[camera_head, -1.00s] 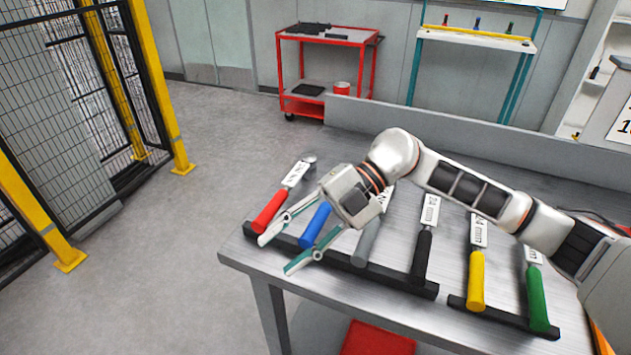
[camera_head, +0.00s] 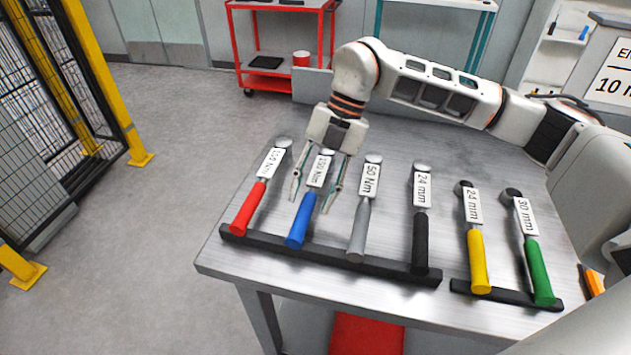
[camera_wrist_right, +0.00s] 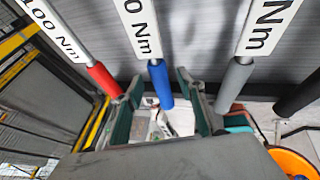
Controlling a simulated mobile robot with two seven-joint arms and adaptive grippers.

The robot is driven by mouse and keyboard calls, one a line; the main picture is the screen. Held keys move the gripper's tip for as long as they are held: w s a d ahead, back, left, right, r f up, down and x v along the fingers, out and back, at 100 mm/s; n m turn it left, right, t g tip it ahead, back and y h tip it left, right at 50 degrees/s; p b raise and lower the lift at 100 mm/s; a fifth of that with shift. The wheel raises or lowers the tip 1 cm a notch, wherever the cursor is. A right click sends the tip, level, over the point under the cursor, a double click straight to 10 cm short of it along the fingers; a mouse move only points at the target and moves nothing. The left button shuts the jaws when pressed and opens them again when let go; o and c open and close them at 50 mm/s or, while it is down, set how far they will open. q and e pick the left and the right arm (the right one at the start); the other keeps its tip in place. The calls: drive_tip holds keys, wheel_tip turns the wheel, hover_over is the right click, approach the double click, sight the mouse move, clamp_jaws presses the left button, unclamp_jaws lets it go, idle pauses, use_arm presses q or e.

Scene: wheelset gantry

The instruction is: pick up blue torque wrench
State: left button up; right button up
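The blue torque wrench (camera_head: 301,219) lies on the workbench with its handle end on a black rack bar and a white label on its shaft. My right gripper (camera_head: 315,208) is open, with one finger on each side of the wrench near where the label meets the blue handle. In the right wrist view the blue handle (camera_wrist_right: 161,86) sits between the two teal-padded fingers (camera_wrist_right: 165,108), with gaps visible on both sides. The red wrench (camera_head: 248,208) lies to the left and the grey wrench (camera_head: 359,228) to the right. My left gripper is not in view.
The workbench (camera_head: 400,160) also holds black (camera_head: 420,243), yellow (camera_head: 477,262) and green (camera_head: 540,272) wrenches to the right. A black rack bar (camera_head: 330,252) runs along the front edge. A red cart (camera_head: 283,85) stands behind, and yellow-posted fencing (camera_head: 95,80) at left.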

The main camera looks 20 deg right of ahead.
sight(309, 200)
drive_tip(key=shift+x, duration=1.55)
drive_tip(key=shift+c, duration=0.4)
drive_tip(key=shift+w, duration=0.1)
clamp_jaws()
drive_tip(key=shift+r, duration=0.1)
